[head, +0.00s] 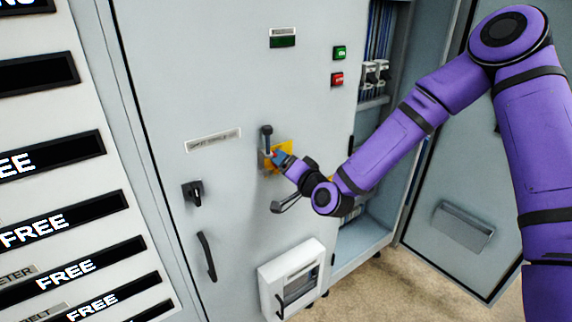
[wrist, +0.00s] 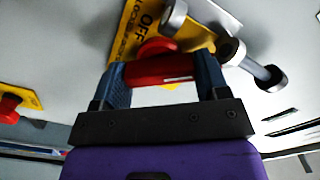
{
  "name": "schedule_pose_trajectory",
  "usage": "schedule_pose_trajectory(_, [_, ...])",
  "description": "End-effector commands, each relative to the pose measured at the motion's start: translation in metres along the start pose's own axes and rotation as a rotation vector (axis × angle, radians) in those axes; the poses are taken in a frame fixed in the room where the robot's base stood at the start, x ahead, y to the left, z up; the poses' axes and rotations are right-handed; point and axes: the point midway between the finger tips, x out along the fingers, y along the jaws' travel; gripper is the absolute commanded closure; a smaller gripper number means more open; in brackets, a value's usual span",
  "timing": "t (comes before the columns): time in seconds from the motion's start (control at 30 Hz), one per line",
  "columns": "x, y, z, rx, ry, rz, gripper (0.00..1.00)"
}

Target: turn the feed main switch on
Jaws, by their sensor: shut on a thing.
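The switch on the grey cabinet door has a yellow plate (head: 284,147) and a red handle (wrist: 150,70). In the wrist view the yellow plate (wrist: 128,32) shows the word OFF, beside the handle. My gripper (head: 280,158) is at the plate in the head view. In the wrist view my gripper's (wrist: 163,80) blue fingers stand on both sides of the red handle and are shut on it. In the head view the gripper hides most of the handle, so its angle is hard to tell.
A grey-knobbed lever (head: 267,140) stands close left of the plate. A black rotary knob (head: 193,193) and door handle (head: 207,257) are lower left. Green (head: 340,52) and red (head: 337,79) buttons are upper right. A white box (head: 292,277) juts out below. An open cabinet bay lies right.

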Motion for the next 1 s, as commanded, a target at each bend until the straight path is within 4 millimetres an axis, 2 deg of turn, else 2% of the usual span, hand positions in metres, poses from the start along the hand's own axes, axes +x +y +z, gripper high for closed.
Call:
schedule_pose_trajectory(0.5, [-0.0003, 0.0020, 0.0002, 0.462, 0.000, 0.003, 0.56])
schedule_pose_trajectory(0.7, [-0.0003, 0.0023, 0.0002, 0.584, 0.001, 0.002, 0.56])
schedule_pose_trajectory(1.0, [-0.0002, 0.0019, 0.0008, 0.679, 0.000, 0.002, 0.56])
